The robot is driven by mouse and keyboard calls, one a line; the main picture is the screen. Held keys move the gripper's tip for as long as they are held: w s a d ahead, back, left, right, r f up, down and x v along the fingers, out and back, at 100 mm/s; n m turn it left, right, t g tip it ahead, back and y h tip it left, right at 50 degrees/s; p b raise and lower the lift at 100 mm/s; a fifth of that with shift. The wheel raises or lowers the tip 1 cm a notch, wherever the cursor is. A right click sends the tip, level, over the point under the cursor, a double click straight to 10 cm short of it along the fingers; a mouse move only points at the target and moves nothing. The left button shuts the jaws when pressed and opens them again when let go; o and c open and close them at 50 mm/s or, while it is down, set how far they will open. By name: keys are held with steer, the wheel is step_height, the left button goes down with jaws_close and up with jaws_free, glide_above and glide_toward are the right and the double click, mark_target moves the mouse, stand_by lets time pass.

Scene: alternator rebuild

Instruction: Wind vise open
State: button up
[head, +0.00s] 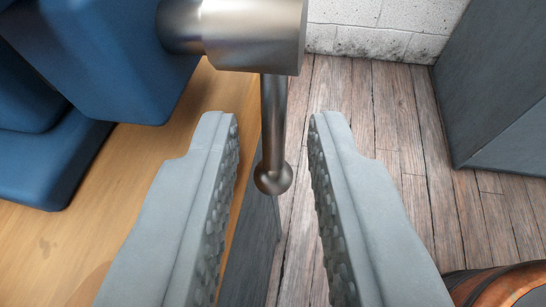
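The blue vise (110,60) stands on a wooden bench top at the upper left. Its metal screw head (255,35) sticks out to the right at the top. The vise handle bar (273,120) hangs down from the screw head and ends in a round ball (273,178). My gripper (272,125) is open, with one grey finger on each side of the handle's lower part. A gap shows between the handle and each finger.
The bench top (150,190) ends just left of the handle, with its dark side (252,250) below. Plank floor (375,150) lies to the right. A grey box-like block (490,90) stands upper right, a barrel (495,285) lower right, and a white brick wall (375,25) behind.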

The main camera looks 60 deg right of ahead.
steer(key=shift+o, duration=0.2)
steer(key=shift+r, duration=0.15)
steer(key=shift+a, duration=0.15)
steer(key=v, duration=1.7)
steer(key=shift+s, duration=0.1)
